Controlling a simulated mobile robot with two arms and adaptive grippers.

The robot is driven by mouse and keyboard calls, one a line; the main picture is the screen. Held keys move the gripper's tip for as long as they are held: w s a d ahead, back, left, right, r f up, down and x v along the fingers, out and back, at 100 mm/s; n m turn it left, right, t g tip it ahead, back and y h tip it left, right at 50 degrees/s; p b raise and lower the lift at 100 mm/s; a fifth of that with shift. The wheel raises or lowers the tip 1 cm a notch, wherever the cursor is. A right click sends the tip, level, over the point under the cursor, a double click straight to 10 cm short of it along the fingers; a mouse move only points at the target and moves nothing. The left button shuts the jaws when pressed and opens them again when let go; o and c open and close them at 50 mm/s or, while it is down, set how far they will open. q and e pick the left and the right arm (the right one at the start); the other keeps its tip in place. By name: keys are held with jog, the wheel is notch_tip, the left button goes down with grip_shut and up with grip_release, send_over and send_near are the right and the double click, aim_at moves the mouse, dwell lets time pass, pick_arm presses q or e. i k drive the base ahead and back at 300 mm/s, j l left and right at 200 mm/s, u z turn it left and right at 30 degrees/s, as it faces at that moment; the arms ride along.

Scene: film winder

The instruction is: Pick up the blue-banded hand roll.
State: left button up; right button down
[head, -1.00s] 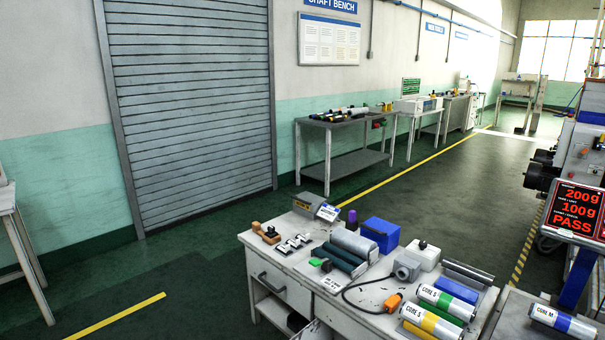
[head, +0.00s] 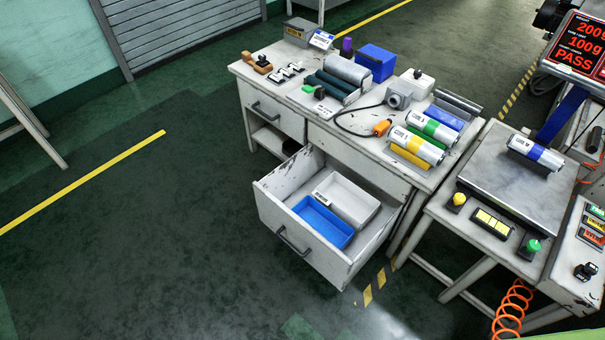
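Several hand-roller-like rolls lie side by side on the bench top: a grey roll (head: 348,71) behind dark green rolls (head: 331,84). I cannot make out a blue band on any of them. A silver labelled roll with a blue band (head: 536,152) lies on the grey plate of the right-hand stand. I cannot tell whether it is the hand roll. Two silver core rolls, one with a yellow band (head: 414,146) and one with a green band (head: 432,130), lie on the bench's right end. Neither of my grippers is in view.
The bench (head: 284,108) has an open drawer (head: 300,246) holding a blue tray (head: 323,222) and a white tray (head: 347,196). A blue box (head: 376,62) and a corded grey device (head: 397,98) stand on top. The floor left of the bench is clear.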

aim_at(550, 161)
jog(key=z, duration=1.6)
